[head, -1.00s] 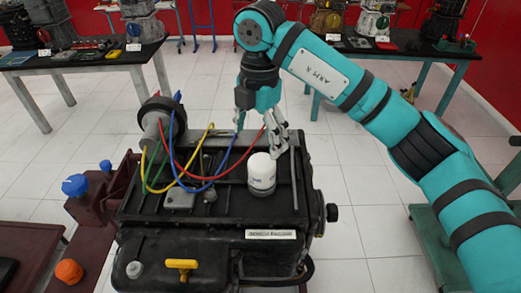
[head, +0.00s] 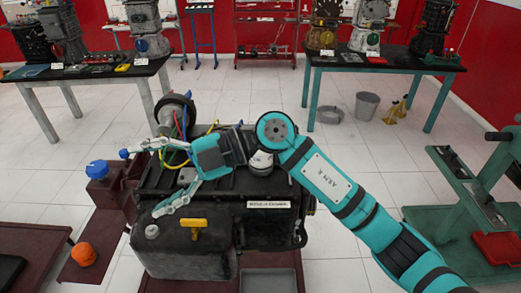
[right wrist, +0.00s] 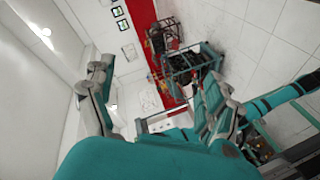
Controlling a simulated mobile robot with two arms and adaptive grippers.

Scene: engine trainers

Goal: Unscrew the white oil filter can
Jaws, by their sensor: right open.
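The white oil filter can (head: 262,163) stands on top of the black engine block (head: 225,212) in the head view. My right arm's joint and wrist cover much of it, so only part of its white body shows. My right gripper (head: 142,182) is to the left of the can, above the left part of the engine, pointing left. Its two fingers are spread wide with nothing between them. In the right wrist view both fingers of the right gripper (right wrist: 158,74) also show apart and empty, and the can is not seen. My left gripper is not in view.
A yellow handle (head: 195,228) is at the engine's front. Coloured hoses and a cylinder (head: 176,108) rise at its back left. A blue knob (head: 97,169) and orange knob (head: 83,253) are at left. A grey tray (head: 268,281) lies below. Tables stand behind across open floor.

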